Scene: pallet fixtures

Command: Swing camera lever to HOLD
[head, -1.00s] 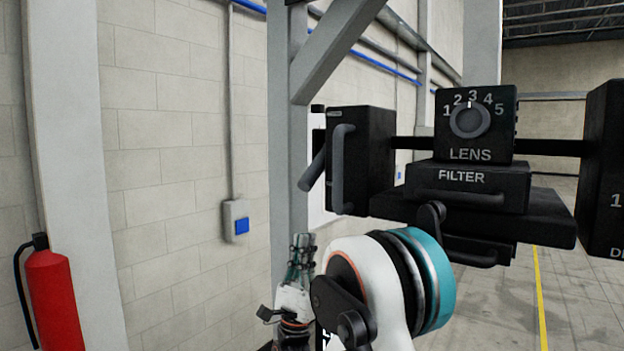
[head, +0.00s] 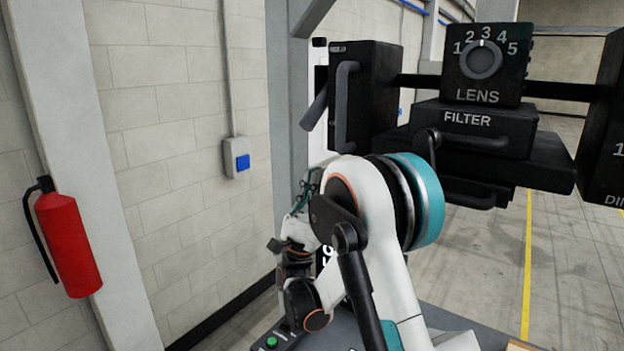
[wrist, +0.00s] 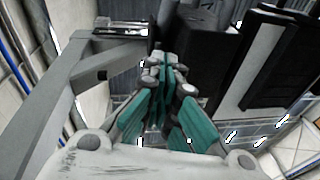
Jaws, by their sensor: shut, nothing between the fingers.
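A black camera-like assembly (head: 385,95) fills the upper right of the head view. A grey bar (head: 316,108), possibly the camera lever, slants down and left beside its left block. Dark blocks of the assembly (wrist: 275,60) show beyond and right of the fingers. A white-lettered dark label behind my arm is mostly hidden.
A grey post (head: 286,100) with a diagonal brace stands close behind my gripper. A block wall with a blue-buttoned box (head: 236,158) and a red extinguisher (head: 70,240) is at left. Open floor (head: 580,260) with a yellow line lies at right.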

